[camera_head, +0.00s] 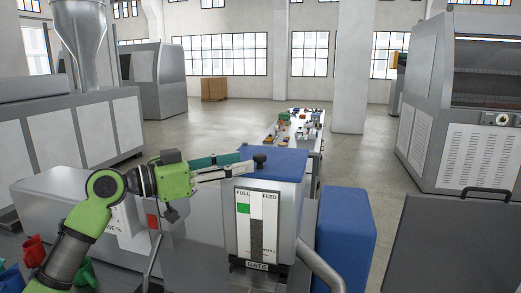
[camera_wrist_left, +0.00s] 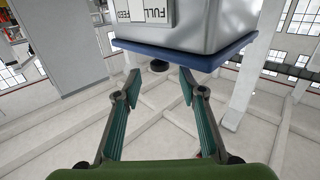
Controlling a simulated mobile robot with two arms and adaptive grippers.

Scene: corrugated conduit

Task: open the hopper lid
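The hopper (camera_head: 284,222) is a grey metal box with a FULL/FEED sight panel on its front and a GATE label below. Its blue lid (camera_head: 285,163) lies flat and closed on top. A black knob (camera_head: 259,161) stands on the lid's near left part. My left gripper (camera_head: 246,164) reaches in from the left at lid height, its fingertips close to the knob. In the left wrist view, the gripper (camera_wrist_left: 160,88) is open and empty. My right gripper is not in view.
A blue box (camera_head: 345,238) stands right of the hopper, with a bent grey pipe (camera_head: 318,264) before it. A dark grey panel with a handle (camera_head: 455,245) is at the lower right. Red, blue and green items (camera_head: 34,250) lie lower left. Space above the lid looks clear.

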